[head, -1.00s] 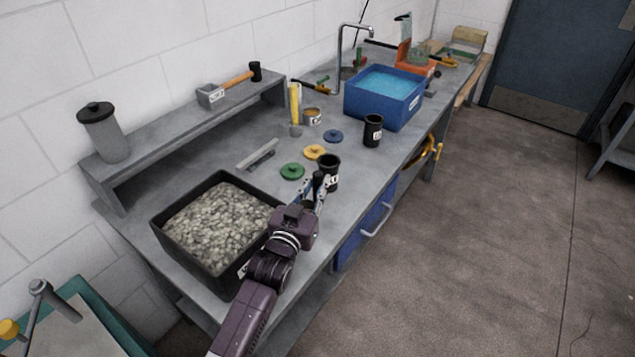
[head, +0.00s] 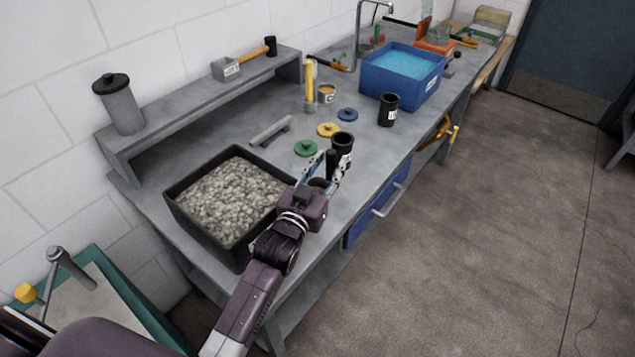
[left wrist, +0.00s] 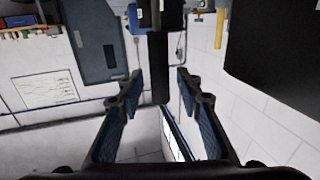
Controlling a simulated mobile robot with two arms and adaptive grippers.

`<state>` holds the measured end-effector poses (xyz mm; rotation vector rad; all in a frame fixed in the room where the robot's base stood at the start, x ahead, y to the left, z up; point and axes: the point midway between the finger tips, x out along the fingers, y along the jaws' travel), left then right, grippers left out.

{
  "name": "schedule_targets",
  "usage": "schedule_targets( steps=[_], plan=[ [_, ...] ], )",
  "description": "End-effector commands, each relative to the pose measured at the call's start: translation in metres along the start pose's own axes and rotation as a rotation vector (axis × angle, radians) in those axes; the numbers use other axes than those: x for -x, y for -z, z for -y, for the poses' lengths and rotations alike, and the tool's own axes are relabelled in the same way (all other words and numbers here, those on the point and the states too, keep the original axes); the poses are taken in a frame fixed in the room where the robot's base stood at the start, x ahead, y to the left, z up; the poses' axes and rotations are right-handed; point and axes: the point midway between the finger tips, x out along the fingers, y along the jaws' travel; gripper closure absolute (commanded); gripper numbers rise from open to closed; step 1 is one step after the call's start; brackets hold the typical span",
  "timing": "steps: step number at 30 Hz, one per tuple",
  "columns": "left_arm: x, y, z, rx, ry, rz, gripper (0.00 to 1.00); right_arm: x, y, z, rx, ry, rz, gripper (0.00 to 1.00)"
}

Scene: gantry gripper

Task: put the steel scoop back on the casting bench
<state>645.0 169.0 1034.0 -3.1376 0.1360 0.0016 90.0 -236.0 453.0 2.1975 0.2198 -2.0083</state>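My left gripper (head: 325,173) is over the front of the casting bench (head: 222,128), past the gravel box. In the left wrist view its two fingers (left wrist: 157,85) are spread apart. A dark upright bar (left wrist: 159,70) shows between them, with a gap on each side. In the head view this bar (head: 331,163) stands beside a black labelled cup (head: 343,143). It may be the scoop's handle, but I cannot tell; no scoop bowl is clear there. My right gripper is not in view.
A black box (head: 205,243) of gravel stands on the near bench. Green (head: 306,148), yellow (head: 328,130) and blue (head: 347,114) discs, a grey bar (head: 271,130), another black cup (head: 388,109) and a blue tub (head: 428,94) stand farther along. Bare bench lies behind the gravel box.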

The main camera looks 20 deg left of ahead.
Motion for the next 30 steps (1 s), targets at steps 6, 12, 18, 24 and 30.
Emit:
schedule_targets(
  steps=[6, 12, 18, 24, 30],
  plan=[
    [0.048, -0.003, 0.000, 0.000, -0.001, 0.002, 0.67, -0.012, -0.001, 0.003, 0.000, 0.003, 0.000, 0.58],
    [0.084, -0.003, 0.000, 0.000, 0.000, 0.002, 0.67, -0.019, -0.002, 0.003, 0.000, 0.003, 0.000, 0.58],
    [0.101, -0.001, 0.000, 0.000, 0.000, 0.001, 0.67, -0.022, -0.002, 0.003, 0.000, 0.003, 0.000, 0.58],
    [0.104, 0.000, 0.000, 0.000, 0.000, 0.000, 0.67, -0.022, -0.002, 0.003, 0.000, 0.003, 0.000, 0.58],
    [0.104, 0.000, 0.000, 0.000, 0.000, 0.000, 0.67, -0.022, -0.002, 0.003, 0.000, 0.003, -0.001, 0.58]
  ],
)
